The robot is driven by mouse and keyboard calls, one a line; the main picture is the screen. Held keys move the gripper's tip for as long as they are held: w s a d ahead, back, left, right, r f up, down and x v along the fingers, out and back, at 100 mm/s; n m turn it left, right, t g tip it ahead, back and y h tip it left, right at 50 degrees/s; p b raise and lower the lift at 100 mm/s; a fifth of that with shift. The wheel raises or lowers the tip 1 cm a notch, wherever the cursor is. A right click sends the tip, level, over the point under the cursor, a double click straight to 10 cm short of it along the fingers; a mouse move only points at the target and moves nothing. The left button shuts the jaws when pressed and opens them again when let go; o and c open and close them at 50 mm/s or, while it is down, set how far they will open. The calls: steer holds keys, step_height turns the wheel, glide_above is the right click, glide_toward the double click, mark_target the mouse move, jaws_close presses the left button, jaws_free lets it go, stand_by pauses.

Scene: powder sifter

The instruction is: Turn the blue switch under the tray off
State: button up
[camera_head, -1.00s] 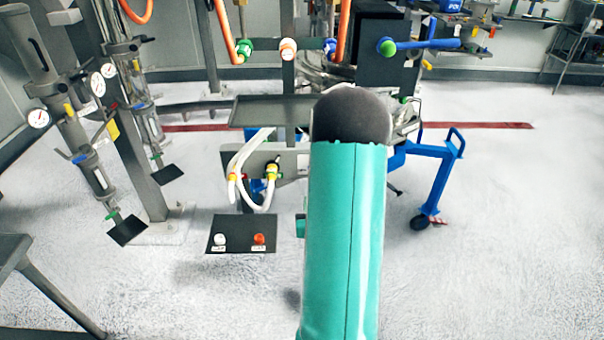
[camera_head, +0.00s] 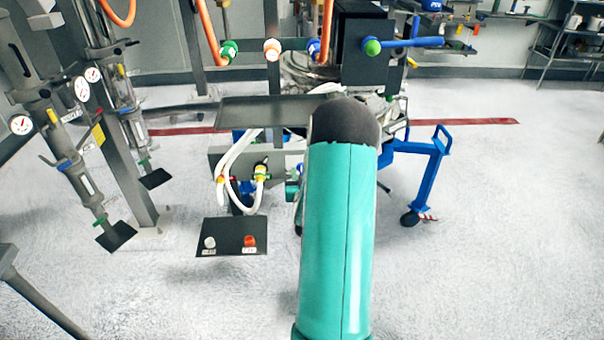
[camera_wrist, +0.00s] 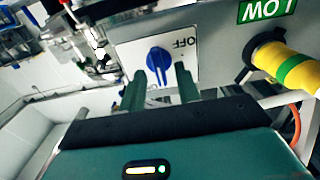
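The blue switch (camera_wrist: 159,61) is a round knob with a raised grip on a white plate (camera_wrist: 185,52), in the wrist view. The plate bears the word OFF, upside down at the knob's upper right. I cannot tell for sure which setting the knob points to. My gripper (camera_wrist: 161,80) is open, with its two green fingers apart, just below the knob in the picture. In the head view the grey tray (camera_head: 262,112) shows, and my arm hides the switch.
A yellow and green hose fitting (camera_wrist: 285,65) is right of the switch, under a green label (camera_wrist: 266,10). White hoses (camera_head: 235,172) hang below the tray. A black pedal plate (camera_head: 231,236) with white and red buttons is on the floor. Open floor lies to the right.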

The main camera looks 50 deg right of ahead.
steer(key=shift+w+d, duration=0.15)
steer(key=shift+d, duration=0.05)
steer(key=shift+c, duration=0.2)
jaws_close()
